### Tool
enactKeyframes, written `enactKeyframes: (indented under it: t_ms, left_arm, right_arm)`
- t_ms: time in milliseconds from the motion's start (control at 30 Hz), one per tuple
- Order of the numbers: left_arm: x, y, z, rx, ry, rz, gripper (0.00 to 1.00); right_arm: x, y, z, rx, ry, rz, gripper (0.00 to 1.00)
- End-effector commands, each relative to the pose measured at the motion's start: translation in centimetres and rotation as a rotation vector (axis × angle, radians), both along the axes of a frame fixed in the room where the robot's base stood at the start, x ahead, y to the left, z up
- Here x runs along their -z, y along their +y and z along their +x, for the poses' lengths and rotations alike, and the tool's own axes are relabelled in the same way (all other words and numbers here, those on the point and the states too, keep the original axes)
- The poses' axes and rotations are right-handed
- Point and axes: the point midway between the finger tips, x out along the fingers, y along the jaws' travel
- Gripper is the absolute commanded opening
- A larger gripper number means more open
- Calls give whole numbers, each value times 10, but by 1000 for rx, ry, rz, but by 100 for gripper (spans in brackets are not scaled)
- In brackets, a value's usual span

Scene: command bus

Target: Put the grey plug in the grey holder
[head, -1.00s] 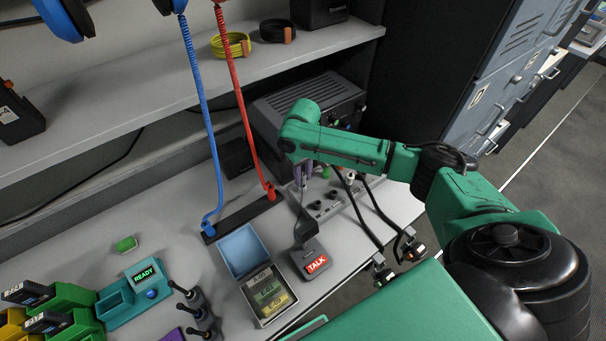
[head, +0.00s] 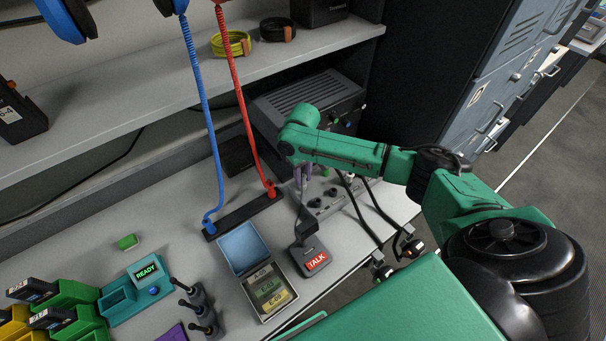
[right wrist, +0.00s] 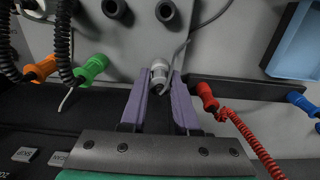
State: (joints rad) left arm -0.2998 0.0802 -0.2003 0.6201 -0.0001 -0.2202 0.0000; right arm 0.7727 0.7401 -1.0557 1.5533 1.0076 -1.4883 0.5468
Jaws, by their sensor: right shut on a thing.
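My right gripper (right wrist: 159,92), with purple fingers, is shut on the grey plug (right wrist: 159,70) in the right wrist view. The plug sits between the fingertips above the grey panel (right wrist: 210,45). My left gripper is not in view.
Black sockets (right wrist: 115,8) are beside the grey holder. Green (right wrist: 94,67) and orange (right wrist: 42,69) plugs on black cords stand at the left, and a red plug (right wrist: 207,97) at the right. The TALK unit (head: 315,258) and open blue-lidded box (head: 242,248) are nearby on the desk.

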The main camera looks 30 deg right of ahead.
Motion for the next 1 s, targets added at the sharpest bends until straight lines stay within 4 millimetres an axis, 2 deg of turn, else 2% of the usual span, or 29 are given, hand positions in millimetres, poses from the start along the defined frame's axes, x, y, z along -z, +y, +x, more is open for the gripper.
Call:
enactKeyframes:
  t_ms: [933, 967, 1000]
  left_arm:
    - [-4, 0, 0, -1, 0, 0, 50]
    - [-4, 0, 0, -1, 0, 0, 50]
    - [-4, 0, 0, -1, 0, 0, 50]
  right_arm:
    - [6, 0, 0, 0, 0, 0, 0]
    - [6, 0, 0, 0, 0, 0, 33]
    - [6, 0, 0, 0, 0, 0, 49]
